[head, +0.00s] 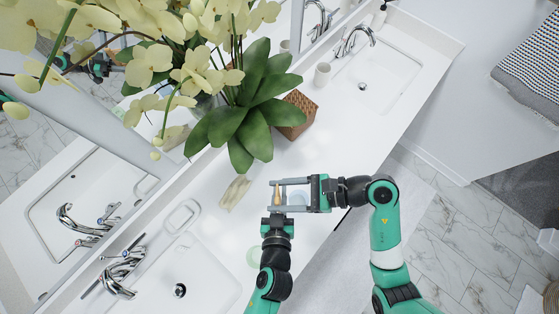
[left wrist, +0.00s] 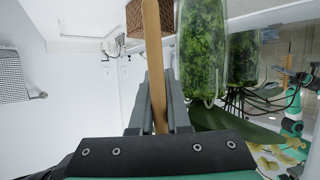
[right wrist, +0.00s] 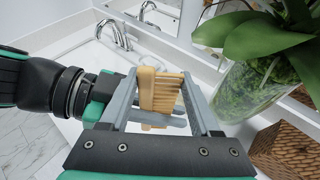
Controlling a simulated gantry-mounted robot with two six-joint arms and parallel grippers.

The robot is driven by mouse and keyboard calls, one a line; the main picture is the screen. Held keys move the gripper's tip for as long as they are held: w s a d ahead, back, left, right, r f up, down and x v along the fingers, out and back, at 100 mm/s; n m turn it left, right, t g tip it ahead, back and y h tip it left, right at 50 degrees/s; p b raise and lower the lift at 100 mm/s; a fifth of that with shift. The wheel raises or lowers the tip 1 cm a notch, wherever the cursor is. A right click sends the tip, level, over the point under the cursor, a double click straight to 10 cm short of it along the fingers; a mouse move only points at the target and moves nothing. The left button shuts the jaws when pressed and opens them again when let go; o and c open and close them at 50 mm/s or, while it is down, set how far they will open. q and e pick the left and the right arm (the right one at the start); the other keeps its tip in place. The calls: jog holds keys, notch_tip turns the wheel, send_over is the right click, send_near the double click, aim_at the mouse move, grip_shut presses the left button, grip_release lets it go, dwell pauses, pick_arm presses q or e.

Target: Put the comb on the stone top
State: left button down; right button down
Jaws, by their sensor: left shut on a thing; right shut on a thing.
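The wooden comb (right wrist: 160,90) is held in the air between both grippers, over the middle of the white stone top (head: 345,120). My right gripper (head: 284,195) reaches in from the right and is shut on the comb. My left gripper (head: 277,208) comes from below and is also shut on it. In the left wrist view the comb (left wrist: 153,60) shows edge-on as a narrow wooden strip between the fingers. In the right wrist view its teeth point right, and the left gripper's grey fingers cross its lower part.
A glass vase (right wrist: 255,90) with an orchid (head: 250,110) and a woven box (head: 297,115) stand behind the grippers. A beige flat piece (head: 235,192) lies left of them. Basins (head: 195,280) (head: 385,75) with taps lie at both ends. A cup (head: 322,74) stands by the far basin.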

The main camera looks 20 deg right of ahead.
jog(key=shift+c, duration=0.2)
grip_release()
jog(key=shift+s, duration=0.1)
